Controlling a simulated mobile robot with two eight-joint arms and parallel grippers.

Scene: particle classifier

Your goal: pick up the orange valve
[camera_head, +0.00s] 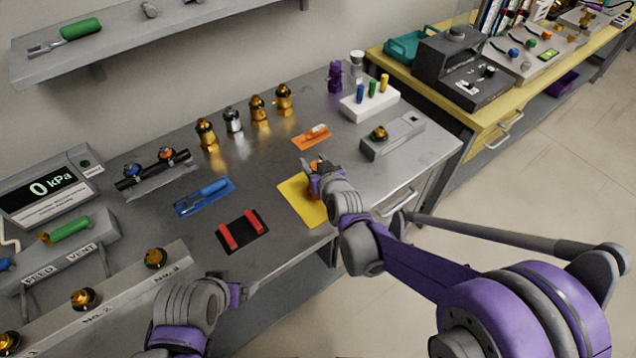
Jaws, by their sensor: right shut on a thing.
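My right gripper (312,178) is over the yellow mat (296,189) at the front of the bench. It is shut on a small orange thing, which I take for the orange valve (317,166); only a bit of its orange top shows, and the fingers hide the rest. I cannot tell whether it touches the mat. My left gripper (246,291) is low at the bench's front edge, away from the mats, and its jaw opening does not show clearly.
Left of the yellow mat are a black mat with red bars (242,234) and a blue mat (206,195). Behind it lie an orange mat (311,138) and a row of brass and silver fittings (234,122). A grey block (393,138) stands to the right.

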